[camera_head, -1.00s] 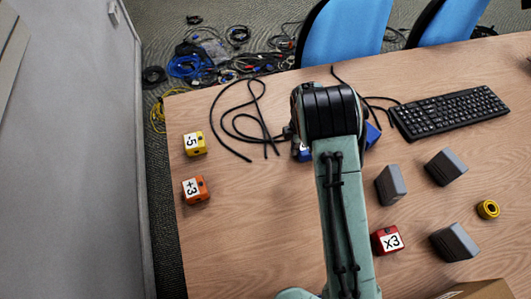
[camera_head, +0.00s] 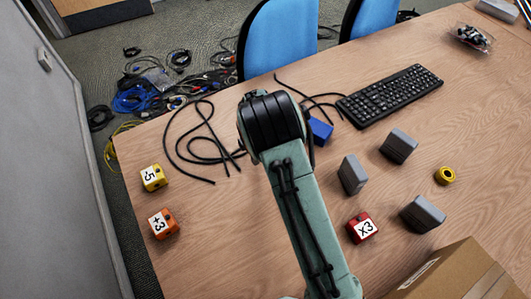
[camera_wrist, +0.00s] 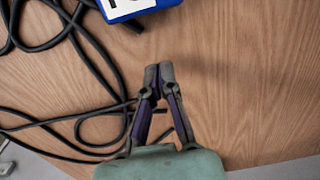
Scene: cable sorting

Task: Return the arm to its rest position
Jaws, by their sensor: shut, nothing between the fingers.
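My gripper (camera_wrist: 158,74) shows in the wrist view with its two fingertips together and nothing between them. It is above the bare wood of the table. In the head view my arm's top covers the gripper. A blue block (camera_wrist: 138,8) with a white label lies ahead of the fingertips in the wrist view, apart from them. In the head view a blue block (camera_head: 320,131) shows partly behind my arm. A black cable (camera_head: 200,140) lies in loops left of my arm; black cable (camera_wrist: 75,35) also shows at the left of the wrist view.
Yellow (camera_head: 153,177) and orange (camera_head: 163,223) number blocks stand at left. A red block (camera_head: 361,227), several grey blocks (camera_head: 398,146), a yellow ring (camera_head: 445,175) and a keyboard (camera_head: 390,95) are at right. A cardboard box (camera_head: 455,275) is at the front right.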

